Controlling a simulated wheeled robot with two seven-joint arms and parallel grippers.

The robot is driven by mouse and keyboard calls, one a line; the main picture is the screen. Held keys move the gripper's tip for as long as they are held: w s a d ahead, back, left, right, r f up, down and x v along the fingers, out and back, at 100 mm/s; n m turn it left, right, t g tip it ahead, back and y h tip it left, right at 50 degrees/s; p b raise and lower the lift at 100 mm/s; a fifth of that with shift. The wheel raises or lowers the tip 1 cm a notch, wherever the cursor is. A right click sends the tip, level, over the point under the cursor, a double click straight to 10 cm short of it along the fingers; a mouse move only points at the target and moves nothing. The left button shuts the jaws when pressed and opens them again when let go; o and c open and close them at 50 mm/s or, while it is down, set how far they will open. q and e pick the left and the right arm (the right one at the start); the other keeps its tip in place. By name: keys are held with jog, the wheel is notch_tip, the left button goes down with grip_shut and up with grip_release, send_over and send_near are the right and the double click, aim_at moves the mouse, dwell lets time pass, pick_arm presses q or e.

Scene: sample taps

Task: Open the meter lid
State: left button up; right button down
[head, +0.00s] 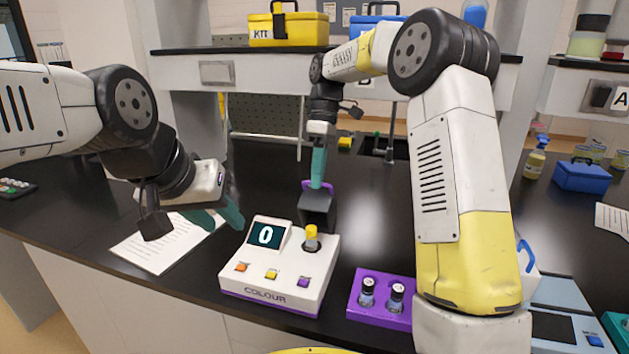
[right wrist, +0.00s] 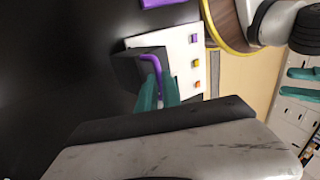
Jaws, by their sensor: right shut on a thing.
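The white colour meter (head: 275,290) stands near the bench's front edge, its display reading 0. Its dark grey lid (head: 318,202) is at the back right of the meter, with a purple handle (head: 308,184) on top. A yellow-capped vial (head: 311,236) stands visible in the meter's well, in front of the lid. My right gripper (head: 318,183) is shut on the purple handle; the right wrist view shows the handle (right wrist: 152,62) between its teal fingers (right wrist: 158,88). My left gripper (head: 220,216) is open and empty, left of the meter.
A purple rack (head: 381,318) with two dark-capped vials is right of the meter, near my right arm. A paper sheet (head: 160,246) lies left of the meter. A blue-grey device (head: 565,310) is at the far right. The bench behind the meter is largely clear.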

jog(key=shift+w+d+f, duration=0.2)
jog(key=shift+w+d, duration=0.05)
jog(key=shift+w, duration=0.35)
jog(key=shift+w+d+f, duration=0.15)
jog(key=shift+w+d, duration=0.1)
jog(key=shift+w, duration=0.3)
jog(key=c, duration=1.8)
grip_release()
jog(key=shift+r, duration=0.65)
jog(key=shift+s+r, duration=0.2)
jog(key=shift+r, duration=0.45)
jog(key=shift+s+r, duration=0.2)
jog(key=shift+r, duration=0.4)
jog(key=s+r, duration=0.1)
jog(key=s, duration=1.4)
jog(key=shift+a+r, duration=0.2)
jog(key=shift+a, duration=0.2)
